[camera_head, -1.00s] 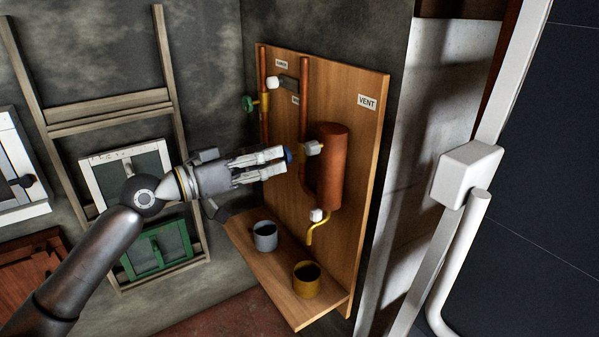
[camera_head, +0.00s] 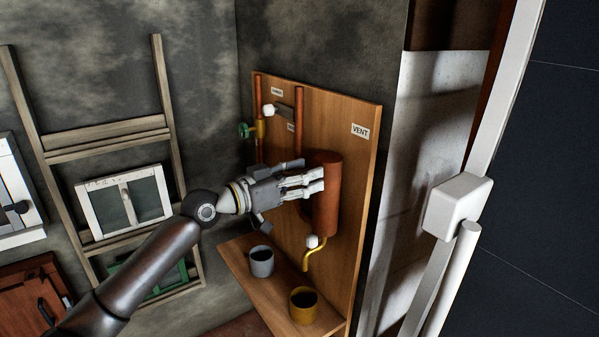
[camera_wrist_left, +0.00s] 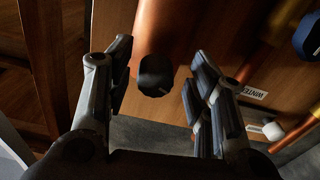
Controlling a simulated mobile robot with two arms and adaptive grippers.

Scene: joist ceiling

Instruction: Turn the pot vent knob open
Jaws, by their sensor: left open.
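The copper pot (camera_head: 329,215) is mounted upright on the wooden board. A VENT label (camera_head: 360,131) is at the board's upper right. My left gripper (camera_head: 318,182) is in front of the pot and hides part of it. In the left wrist view, a dark knob (camera_wrist_left: 155,75) with a light mark sits against the copper surface, between the spread fingers of my left gripper (camera_wrist_left: 160,78). The fingers are open and appear apart from the knob. I cannot tell from the label alone whether this is the vent knob. My right gripper is out of view.
A white knob (camera_head: 312,241) sits above a yellow spout. A grey cup (camera_head: 261,262) and a yellow cup (camera_head: 303,307) stand on the wooden shelf below. A green valve (camera_head: 246,130) and copper pipes are at upper left. A blue knob (camera_wrist_left: 308,38) shows in the wrist view.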

